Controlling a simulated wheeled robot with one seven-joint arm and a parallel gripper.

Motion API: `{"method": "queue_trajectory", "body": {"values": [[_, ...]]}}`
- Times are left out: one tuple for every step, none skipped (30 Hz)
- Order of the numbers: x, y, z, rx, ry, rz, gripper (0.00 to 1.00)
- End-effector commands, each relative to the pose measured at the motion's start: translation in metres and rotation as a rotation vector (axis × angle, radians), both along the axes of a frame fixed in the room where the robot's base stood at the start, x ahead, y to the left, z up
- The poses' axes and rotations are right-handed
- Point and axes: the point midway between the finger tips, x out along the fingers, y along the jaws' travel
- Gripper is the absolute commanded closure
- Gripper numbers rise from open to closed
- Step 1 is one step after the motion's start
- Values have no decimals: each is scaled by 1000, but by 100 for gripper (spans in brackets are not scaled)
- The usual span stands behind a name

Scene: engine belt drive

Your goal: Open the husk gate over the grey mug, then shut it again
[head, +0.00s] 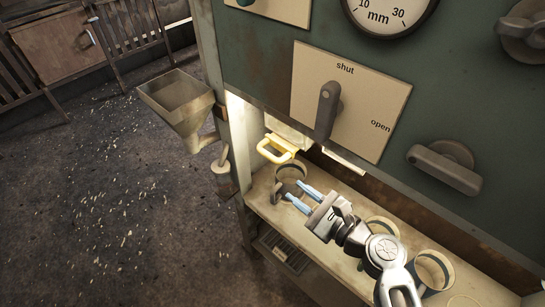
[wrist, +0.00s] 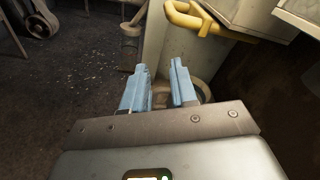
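A yellow loop handle (head: 276,149) sticks out from a pale block under the green panel, at the left end of the shelf; I take it as the husk gate's handle. It also shows at the top of the wrist view (wrist: 190,22). A grey-brown mug (head: 292,171) stands on the shelf below and slightly right of the handle. Its rim shows partly behind my fingers in the wrist view (wrist: 205,90). My gripper (head: 302,194) has two blue fingers with a gap between them. It is empty, in front of that mug and below the handle, apart from the handle.
A lever (head: 327,112) on a plate marked "shut" and "open" sits above the shelf. More mugs (head: 433,270) stand along the shelf to the right, near my arm. A hopper (head: 178,100) hangs left of the cabinet. The floor at left is open, with scattered flecks.

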Motion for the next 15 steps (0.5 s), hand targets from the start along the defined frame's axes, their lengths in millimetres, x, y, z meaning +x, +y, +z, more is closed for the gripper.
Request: {"method": "queue_trajectory", "body": {"values": [[14, 8, 9, 62, 16, 21, 73], [19, 11, 15, 97, 28, 34, 73], [25, 16, 21, 137, 43, 48, 73], [29, 18, 25, 160, 50, 58, 73], [32, 20, 28, 181, 59, 65, 73], [35, 22, 32, 201, 65, 74, 73], [37, 23, 34, 212, 70, 78, 73], [38, 25, 35, 221, 73, 82, 73], [40, 26, 37, 228, 76, 84, 73], [41, 28, 37, 230, 77, 86, 73], [43, 30, 37, 230, 77, 86, 73], [45, 33, 37, 230, 77, 86, 73], [48, 36, 37, 229, 77, 86, 73], [50, 40, 37, 228, 76, 87, 73], [54, 45, 37, 228, 76, 86, 73]]}}
